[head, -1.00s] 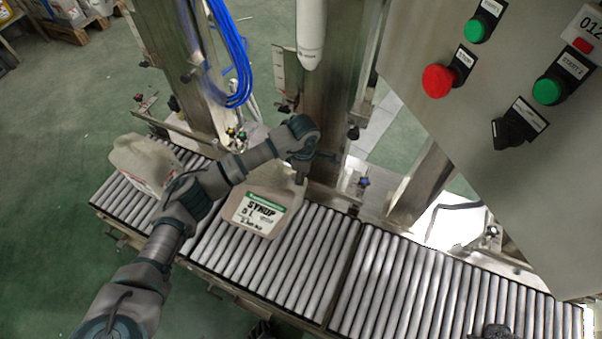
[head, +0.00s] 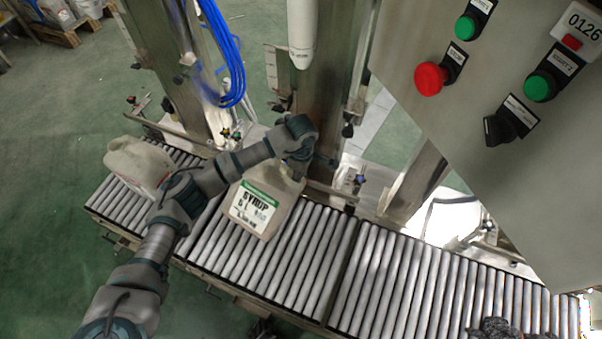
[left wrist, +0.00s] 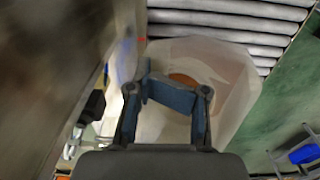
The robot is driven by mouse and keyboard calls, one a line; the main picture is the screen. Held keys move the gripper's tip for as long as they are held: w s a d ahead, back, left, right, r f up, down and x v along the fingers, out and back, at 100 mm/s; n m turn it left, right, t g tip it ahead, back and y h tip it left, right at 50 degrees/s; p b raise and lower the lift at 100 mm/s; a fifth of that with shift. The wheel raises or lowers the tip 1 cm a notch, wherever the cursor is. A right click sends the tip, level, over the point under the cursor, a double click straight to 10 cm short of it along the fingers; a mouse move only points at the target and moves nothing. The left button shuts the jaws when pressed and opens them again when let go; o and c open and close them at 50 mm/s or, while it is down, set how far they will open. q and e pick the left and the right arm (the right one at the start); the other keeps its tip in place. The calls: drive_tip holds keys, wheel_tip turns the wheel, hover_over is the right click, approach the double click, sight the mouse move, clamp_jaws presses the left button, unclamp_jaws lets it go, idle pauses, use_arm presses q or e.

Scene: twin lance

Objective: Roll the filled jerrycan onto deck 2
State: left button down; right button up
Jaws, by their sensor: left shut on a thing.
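The jerrycan labelled SYRUP 5 L (head: 258,208) is pale with pinkish-brown contents and stands on the roller conveyor (head: 385,280), left of the joint between two roller sections. My left gripper (head: 300,172) reaches over to its top from behind and is shut on it. In the left wrist view, the fingers (left wrist: 172,95) are at the top of the translucent jerrycan (left wrist: 235,90), by a round orange-brown patch; the exact hold is partly hidden. A dark part at the lower right edge of the head view may belong to my right arm; its jaws cannot be made out.
A second pale jerrycan (head: 138,163) stands on the rollers at the left, behind my left forearm. A white nozzle (head: 301,35) hangs above. A control panel (head: 480,150) with buttons fills the upper right. Rollers right of the labelled jerrycan are clear.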

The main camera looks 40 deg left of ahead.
use_arm(q)
drive_tip(key=shift+s+f, duration=0.1)
drive_tip(key=shift+f, duration=0.2)
drive_tip(key=c, duration=0.7)
unclamp_jaws()
drive_tip(key=shift+c, duration=0.2)
wheel_tip(320, 180, up, 12)
